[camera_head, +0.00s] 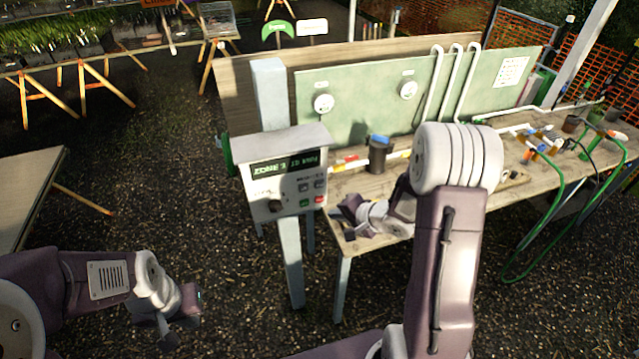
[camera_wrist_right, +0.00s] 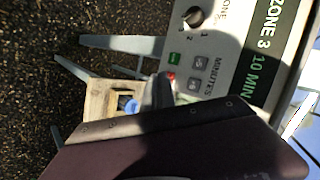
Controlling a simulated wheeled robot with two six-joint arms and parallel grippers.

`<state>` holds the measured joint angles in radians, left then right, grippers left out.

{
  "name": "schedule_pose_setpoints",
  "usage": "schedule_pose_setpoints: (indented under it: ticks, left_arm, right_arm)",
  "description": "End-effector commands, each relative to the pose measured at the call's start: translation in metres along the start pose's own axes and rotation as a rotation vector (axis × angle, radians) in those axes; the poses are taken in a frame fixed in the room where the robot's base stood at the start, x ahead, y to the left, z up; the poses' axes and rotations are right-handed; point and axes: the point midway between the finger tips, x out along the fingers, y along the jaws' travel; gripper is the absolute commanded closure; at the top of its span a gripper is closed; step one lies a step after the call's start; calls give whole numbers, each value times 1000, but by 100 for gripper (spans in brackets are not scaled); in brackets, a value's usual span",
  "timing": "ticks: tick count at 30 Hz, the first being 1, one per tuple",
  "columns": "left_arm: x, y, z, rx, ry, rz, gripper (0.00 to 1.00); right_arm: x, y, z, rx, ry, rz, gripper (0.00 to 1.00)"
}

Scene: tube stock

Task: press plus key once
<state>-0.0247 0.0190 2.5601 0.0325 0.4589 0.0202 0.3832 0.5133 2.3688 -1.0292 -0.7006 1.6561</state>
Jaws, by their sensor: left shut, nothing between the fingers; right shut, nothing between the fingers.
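A grey control box (camera_head: 283,170) on a post carries a dark display, a knob and small keys. In the right wrist view its display (camera_wrist_right: 263,62) reads ZONE 3, 10 MIN. Two grey keys, one left (camera_head: 303,188) and one right (camera_head: 319,185), sit above a green and a red button; the two grey keys also show in the wrist view (camera_wrist_right: 201,61). My left gripper (camera_head: 183,318) is shut, empty, low at left.
A wooden workbench (camera_head: 345,190) with a green back panel (camera_head: 345,90) stands behind and right of the box. A dark cup with a blue top (camera_head: 379,155) stands on it. A green hose (camera_head: 545,200) hangs at right. Gravel ground is open to the left.

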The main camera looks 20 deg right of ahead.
Motion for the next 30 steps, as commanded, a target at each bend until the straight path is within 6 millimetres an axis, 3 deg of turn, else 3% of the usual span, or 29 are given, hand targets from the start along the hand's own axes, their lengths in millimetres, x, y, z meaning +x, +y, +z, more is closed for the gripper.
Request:
schedule_pose_setpoints:
  ticks: [14, 18, 30]
  left_arm:
    - [-4, 0, -1, 0, 0, 0, 100]
    - [-21, 0, -2, 0, 0, 0, 100]
    - [-26, 0, -3, 0, 0, 0, 100]
  right_arm:
    - [41, -31, -30, -3, 0, 0, 100]
    - [49, -42, -38, -1, -2, 1, 100]
    - [61, -45, -44, -1, 0, 0, 100]
